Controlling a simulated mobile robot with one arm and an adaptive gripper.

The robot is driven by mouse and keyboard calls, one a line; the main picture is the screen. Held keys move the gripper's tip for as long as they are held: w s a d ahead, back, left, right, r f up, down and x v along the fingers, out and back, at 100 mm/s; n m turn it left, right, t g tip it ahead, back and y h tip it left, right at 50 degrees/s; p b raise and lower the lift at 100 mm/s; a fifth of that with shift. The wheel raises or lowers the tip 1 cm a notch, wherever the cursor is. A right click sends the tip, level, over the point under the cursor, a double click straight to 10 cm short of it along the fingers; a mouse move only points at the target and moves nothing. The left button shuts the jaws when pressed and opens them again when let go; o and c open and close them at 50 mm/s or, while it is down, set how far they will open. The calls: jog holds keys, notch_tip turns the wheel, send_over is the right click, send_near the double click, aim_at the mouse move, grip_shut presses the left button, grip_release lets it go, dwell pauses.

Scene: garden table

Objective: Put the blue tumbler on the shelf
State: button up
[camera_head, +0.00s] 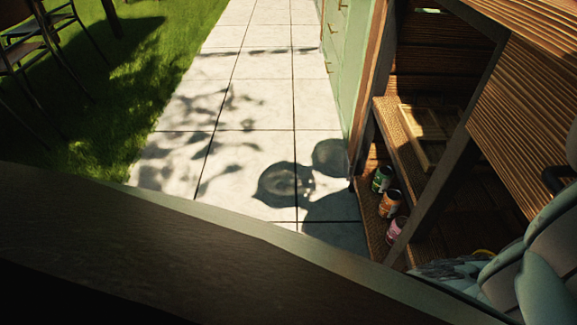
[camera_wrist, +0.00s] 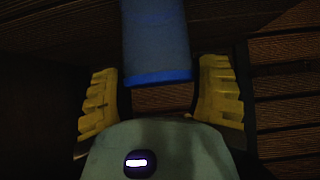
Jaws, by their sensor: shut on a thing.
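The blue tumbler (camera_wrist: 156,40) shows in the wrist view between the two yellow fingers of my gripper (camera_wrist: 160,92), which is shut on it. Its brighter blue rim faces the palm, and its far end is cut off by the top of the picture. In the head view the tumbler cannot be made out, and only a bit of yellow shows by my arm at the lower right. The wooden shelf unit stands at the right of the head view, with an upper shelf board (camera_head: 388,122) and a lower board (camera_head: 372,232).
A green can (camera_head: 382,179), an orange can (camera_head: 390,204) and a pink can (camera_head: 396,229) stand in a row on the lower board. A wooden tray (camera_head: 427,157) lies on the upper board. A slanting post (camera_head: 432,195) crosses the unit's front. Paving (camera_head: 245,100) left of it is clear.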

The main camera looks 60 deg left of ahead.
jog(key=shift+s+f, duration=0.15)
jog(key=shift+f, duration=0.2)
jog(key=o, duration=1.3)
jog(key=shift+c, duration=0.2)
jog(key=shift+a+r, duration=0.1)
jog(key=shift+r, duration=0.15)
jog(key=s+a+r+p, duration=0.3)
jog(key=s+a+p, duration=0.3)
jog(key=s, duration=0.7)
jog(key=a, duration=0.2)
jog(key=shift+a, duration=0.35)
